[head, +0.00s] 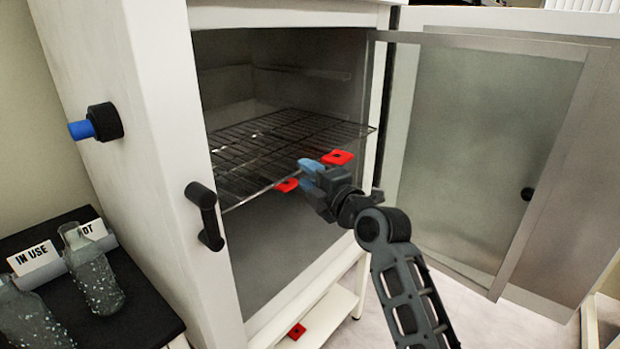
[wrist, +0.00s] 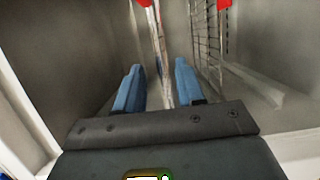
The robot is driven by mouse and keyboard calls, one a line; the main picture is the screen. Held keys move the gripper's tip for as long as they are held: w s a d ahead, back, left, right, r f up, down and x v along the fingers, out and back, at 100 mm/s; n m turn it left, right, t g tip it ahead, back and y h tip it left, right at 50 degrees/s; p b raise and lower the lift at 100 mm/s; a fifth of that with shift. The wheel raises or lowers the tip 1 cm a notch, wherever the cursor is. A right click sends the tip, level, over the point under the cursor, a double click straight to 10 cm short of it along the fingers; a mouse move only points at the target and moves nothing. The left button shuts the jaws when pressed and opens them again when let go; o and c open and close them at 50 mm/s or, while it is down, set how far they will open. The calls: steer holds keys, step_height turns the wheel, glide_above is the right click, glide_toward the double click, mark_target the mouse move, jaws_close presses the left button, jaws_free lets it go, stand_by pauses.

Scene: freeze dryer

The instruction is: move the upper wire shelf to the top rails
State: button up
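A dark wire shelf (head: 290,132) lies about level at mid-height inside the open cabinet. Red tabs (head: 337,157) (head: 287,185) show along its front edge, on either side of my gripper (head: 311,172). The gripper has blue fingers and is at the front edge. In the wrist view my gripper (wrist: 158,85) is open, and a thin shelf edge (wrist: 157,45) runs in the gap between the fingers. More wire grid (wrist: 200,40) shows to the right of it. I cannot tell whether the fingers touch the shelf. A faint rail (head: 325,74) runs on the inner wall above the shelf.
The glass-panelled door (head: 480,150) stands open at the right. A black handle (head: 205,215) is on the cabinet's left front. Another red piece (head: 297,331) lies low at the front. Glass bottles (head: 92,272) and an "IN USE" card (head: 33,258) stand at left. Space above the shelf is clear.

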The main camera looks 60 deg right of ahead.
mark_target(292, 163)
steer(key=p+x, duration=0.1)
steer(key=x, duration=0.6)
steer(key=shift+p, duration=0.35)
steer(key=shift+c, duration=0.4)
steer(key=shift+a, duration=0.1)
jaws_close()
